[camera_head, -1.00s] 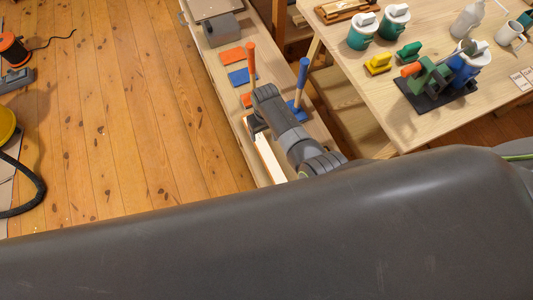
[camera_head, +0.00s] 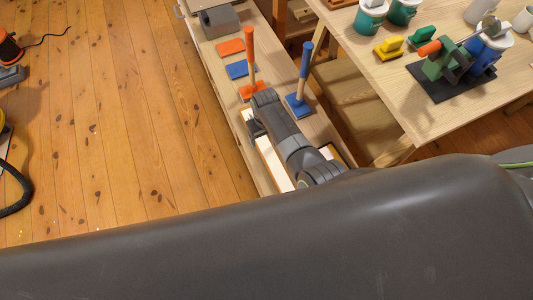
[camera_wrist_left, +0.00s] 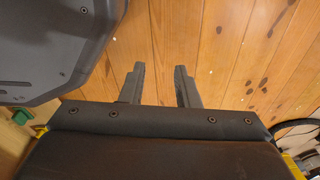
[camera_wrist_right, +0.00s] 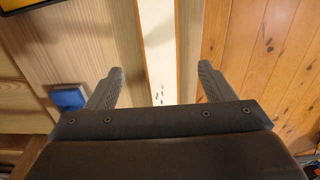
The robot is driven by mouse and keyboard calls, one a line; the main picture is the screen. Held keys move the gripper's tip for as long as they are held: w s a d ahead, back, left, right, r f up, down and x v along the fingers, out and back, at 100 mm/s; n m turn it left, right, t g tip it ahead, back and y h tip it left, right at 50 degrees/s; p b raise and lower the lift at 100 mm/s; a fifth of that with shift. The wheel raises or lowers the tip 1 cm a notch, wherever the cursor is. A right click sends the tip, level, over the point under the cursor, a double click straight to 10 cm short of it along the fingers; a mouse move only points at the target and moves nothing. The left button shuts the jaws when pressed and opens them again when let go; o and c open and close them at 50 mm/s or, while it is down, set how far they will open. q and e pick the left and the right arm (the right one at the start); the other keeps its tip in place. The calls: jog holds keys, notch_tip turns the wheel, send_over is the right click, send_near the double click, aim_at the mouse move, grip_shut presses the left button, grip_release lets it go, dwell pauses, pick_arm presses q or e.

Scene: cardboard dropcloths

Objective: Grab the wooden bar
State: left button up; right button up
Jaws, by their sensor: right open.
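A long pale bar (camera_head: 272,160) with wood-coloured edges lies lengthwise on the low bench, partly covered by my right arm; it fits the wooden bar, though its surface looks almost white. In the right wrist view the pale bar (camera_wrist_right: 158,50) runs between the fingers, nearer the right one. My right gripper (camera_head: 254,128) is over the bar's far part in the head view. In the right wrist view its fingers (camera_wrist_right: 158,88) are apart, with nothing held. My left gripper (camera_wrist_left: 160,85) is open and empty above the floorboards; it does not show in the head view.
Flat orange (camera_head: 230,46) and blue (camera_head: 240,69) pieces lie farther along the bench. A table (camera_head: 395,95) with mugs and a clamp-like device stands right.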

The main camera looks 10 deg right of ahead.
aim_at(267, 149)
notch_tip(267, 149, down, 3)
jog(key=b, duration=0.2)
jog(key=shift+b, duration=0.3)
jog(key=shift+f, duration=0.3)
jog(key=f+b, duration=0.1)
jog(key=b, duration=0.1)
jog(key=f+b, duration=0.2)
jog(key=shift+s, duration=0.4)
notch_tip(267, 149, down, 2)
jog(key=shift+b, duration=1.1)
pick_arm(q)
jog(key=w+f, duration=0.3)
jog(key=f, duration=0.3)
jog(key=shift+w+a, duration=0.25)
jog(key=shift+w, duration=0.15)
pick_arm(e)
jog(key=shift+c, duration=0.2)
jog(key=c, duration=1.2)
jog(key=shift+c, duration=0.2)
